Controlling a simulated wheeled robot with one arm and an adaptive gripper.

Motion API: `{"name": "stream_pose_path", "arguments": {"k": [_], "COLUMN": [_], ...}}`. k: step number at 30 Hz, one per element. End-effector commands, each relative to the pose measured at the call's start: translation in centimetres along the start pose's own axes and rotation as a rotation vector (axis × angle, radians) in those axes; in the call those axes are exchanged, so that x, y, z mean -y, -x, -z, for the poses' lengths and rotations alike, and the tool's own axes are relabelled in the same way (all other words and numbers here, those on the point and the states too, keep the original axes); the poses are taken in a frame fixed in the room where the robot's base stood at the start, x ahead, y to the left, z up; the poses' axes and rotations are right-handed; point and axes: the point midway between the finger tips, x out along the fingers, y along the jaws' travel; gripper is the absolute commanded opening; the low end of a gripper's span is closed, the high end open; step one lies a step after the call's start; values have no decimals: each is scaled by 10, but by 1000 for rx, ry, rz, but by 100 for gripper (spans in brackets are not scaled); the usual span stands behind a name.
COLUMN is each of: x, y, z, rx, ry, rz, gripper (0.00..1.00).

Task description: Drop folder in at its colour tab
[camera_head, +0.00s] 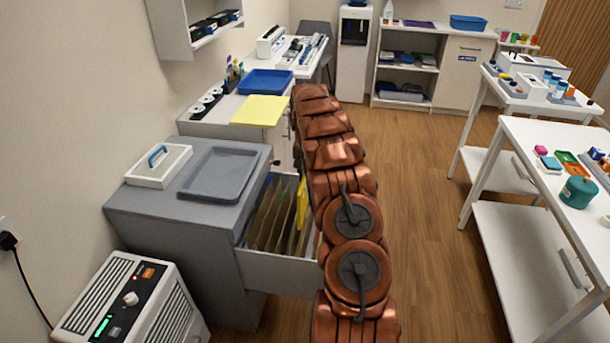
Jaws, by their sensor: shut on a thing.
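A flat yellow folder (259,110) shows just left of the far end of my copper arm, in front of the white desk's near end. My gripper (291,112) is at that folder's right edge, shut on it; its fingers are mostly hidden behind my arm. An open drawer (278,271) of the grey cabinet is below and nearer, holding several upright olive hanging files (267,217). A bright yellow piece (302,203) stands at the files' right side, beside my arm.
A white device (133,303) stands at lower left. White tables (520,140) stand at right, with clear wood floor between.

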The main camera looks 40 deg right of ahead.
Motion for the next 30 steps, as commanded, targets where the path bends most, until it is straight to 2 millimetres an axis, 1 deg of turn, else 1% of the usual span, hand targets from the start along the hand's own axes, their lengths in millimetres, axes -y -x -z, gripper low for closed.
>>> {"name": "stream_pose_path", "arguments": {"k": [16, 30], "x": [0, 0], "y": [0, -13], "z": [-2, -1], "rx": [-1, -1], "ry": [1, 1], "rz": [0, 0], "gripper": [0, 0]}}
